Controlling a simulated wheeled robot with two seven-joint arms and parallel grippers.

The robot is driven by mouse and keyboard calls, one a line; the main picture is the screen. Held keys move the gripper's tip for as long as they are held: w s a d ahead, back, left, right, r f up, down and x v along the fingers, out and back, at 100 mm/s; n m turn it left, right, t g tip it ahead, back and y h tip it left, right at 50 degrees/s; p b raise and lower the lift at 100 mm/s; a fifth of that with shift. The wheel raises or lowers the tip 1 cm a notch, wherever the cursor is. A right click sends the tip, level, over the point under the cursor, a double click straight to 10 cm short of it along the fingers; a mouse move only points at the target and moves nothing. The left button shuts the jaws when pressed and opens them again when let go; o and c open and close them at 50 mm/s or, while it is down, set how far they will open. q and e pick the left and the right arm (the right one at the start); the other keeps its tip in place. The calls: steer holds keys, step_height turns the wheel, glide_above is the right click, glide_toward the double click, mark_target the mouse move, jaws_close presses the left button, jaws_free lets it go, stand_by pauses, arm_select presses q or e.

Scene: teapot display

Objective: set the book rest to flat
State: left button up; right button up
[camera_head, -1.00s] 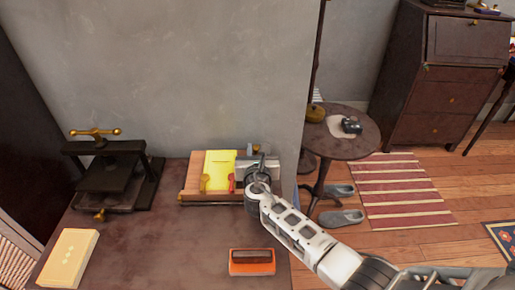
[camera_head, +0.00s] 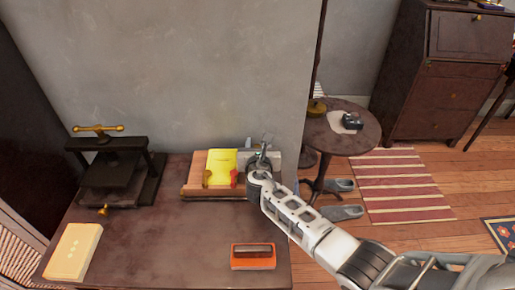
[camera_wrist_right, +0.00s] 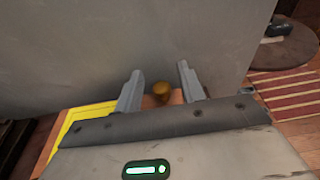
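The book rest (camera_head: 196,177) is a wooden stand at the back right of the dark table, with a yellow book (camera_head: 221,160) on it. Its tilt is hard to judge from the head view. My right gripper (camera_head: 262,153) is at the rest's right end and partly hides it. In the right wrist view, the gripper (camera_wrist_right: 159,70) has its two fingers apart, with a round brass knob (camera_wrist_right: 161,89) showing between them. No contact with the knob is visible. Part of the yellow book (camera_wrist_right: 85,118) shows at lower left there. My left gripper is not in view.
A dark press (camera_head: 112,172) with a brass handle stands at the table's left. The table's middle is clear. The wall is close behind; a round side table (camera_head: 345,140) stands to the right.

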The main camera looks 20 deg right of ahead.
steer(key=shift+s+a+f, duration=0.1)
steer(key=shift+s+f, duration=0.05)
steer(key=shift+f, duration=0.1)
steer(key=shift+s+a+r, duration=0.1)
steer(key=shift+s+a, duration=0.05)
steer(key=shift+s, duration=0.3)
arm_select(q)
steer(key=p, duration=0.1)
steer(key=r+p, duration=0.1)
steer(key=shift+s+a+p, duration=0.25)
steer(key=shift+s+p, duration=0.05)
steer(key=shift+p, duration=0.1)
arm_select(e)
steer(key=v, duration=1.4)
steer(key=shift+s+r, duration=0.35)
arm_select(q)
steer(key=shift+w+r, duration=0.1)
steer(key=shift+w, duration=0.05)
